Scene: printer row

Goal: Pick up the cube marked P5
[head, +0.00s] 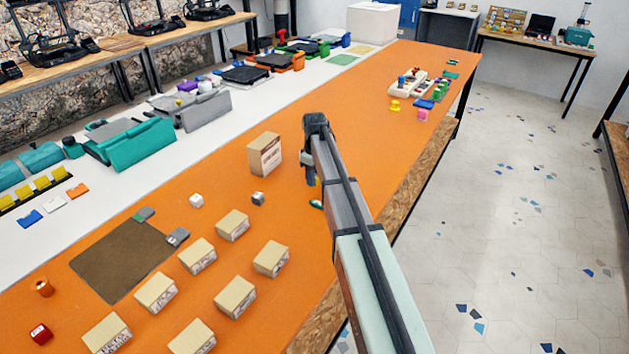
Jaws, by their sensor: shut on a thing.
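My gripper (309,178) is at the end of my arm, over the orange table right of a tall tan box. My arm hides most of its fingers. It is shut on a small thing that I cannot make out. No P5 mark is legible in the head view. A white cube (196,201) and a grey-and-white cube (258,198) sit on the table left of my gripper. A red cube (41,333) lies at the lower left. I cannot tell which cube, if any of these, is P5.
Several tan boxes (232,224) stand in the foreground, near a brown mat (125,258). The tall tan box (264,154) is close left of my gripper. A green item (316,204) lies by my arm.

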